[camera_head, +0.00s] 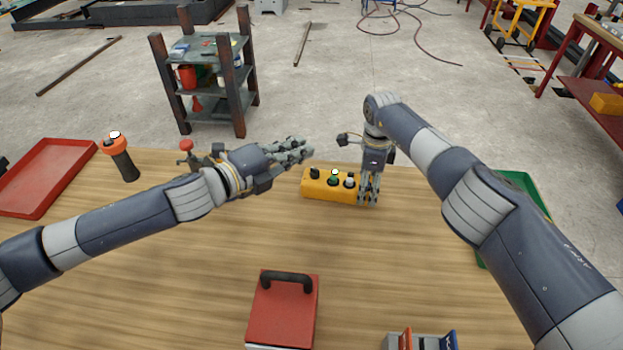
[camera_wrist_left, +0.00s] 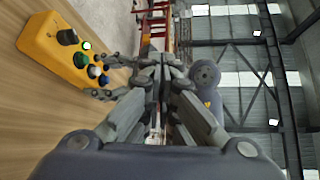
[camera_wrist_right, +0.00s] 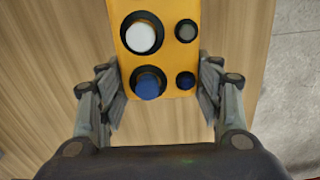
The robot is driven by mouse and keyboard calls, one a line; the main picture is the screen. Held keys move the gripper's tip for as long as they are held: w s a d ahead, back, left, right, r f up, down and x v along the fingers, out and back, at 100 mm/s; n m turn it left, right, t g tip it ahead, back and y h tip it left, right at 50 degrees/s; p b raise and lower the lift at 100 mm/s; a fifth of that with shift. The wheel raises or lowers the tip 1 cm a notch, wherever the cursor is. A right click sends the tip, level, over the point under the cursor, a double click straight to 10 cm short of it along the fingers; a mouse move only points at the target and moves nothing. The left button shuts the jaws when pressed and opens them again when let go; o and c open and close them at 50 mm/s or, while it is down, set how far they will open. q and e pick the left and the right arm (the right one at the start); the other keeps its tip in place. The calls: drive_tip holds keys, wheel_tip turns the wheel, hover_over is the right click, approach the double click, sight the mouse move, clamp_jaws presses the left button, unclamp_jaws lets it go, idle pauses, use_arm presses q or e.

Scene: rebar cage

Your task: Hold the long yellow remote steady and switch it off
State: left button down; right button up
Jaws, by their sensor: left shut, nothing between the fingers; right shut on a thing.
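The long yellow remote (camera_head: 322,190) lies on the wooden table near its far edge. In the head view it shows a black knob at its left, a lit green light and several buttons. In the right wrist view, its near end (camera_wrist_right: 187,12) shows a white, a blue and two dark buttons. My right gripper (camera_head: 368,200) points down and is shut on the remote's right end, one finger on each side (camera_wrist_right: 160,95). My left gripper (camera_head: 306,150) is shut and empty, above and to the left of the remote. The remote also shows in the left wrist view (camera_wrist_left: 42,38).
An orange and black flashlight-like object (camera_head: 122,160) and a red tray (camera_head: 45,178) are at the left. A red box with a black handle (camera_head: 284,312) stands at the front. A green tray (camera_head: 522,184) is at the right. A red knob (camera_head: 186,146) shows behind my left arm.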

use_arm(q)
drive_tip(key=s+a+f+n+g+y, duration=0.25)
drive_tip(key=s+a+f+y, duration=0.2)
drive_tip(key=f, duration=0.45)
approach(315, 173)
drive_tip(key=shift+n+h, duration=0.35)
drive_tip(key=shift+h, duration=0.1)
drive_tip(key=f, duration=0.1)
drive_tip(key=d+f, duration=0.1)
drive_tip(key=f, duration=0.2)
drive_tip(key=shift+d, duration=0.25)
drive_tip(key=w+d, duration=0.2)
drive_tip(key=shift+w+f, duration=0.1)
drive_tip(key=shift+w, duration=0.2)
drive_tip(key=shift+w+d, duration=0.25)
drive_tip(key=shift+w, duration=0.15)
drive_tip(key=shift+d, duration=0.1)
drive_tip(key=shift+d, duration=0.15)
drive_tip(key=shift+w+d+n+t+y, duration=0.1)
drive_tip(key=shift+n+t+y, duration=0.15)
drive_tip(key=shift+n+y, duration=0.05)
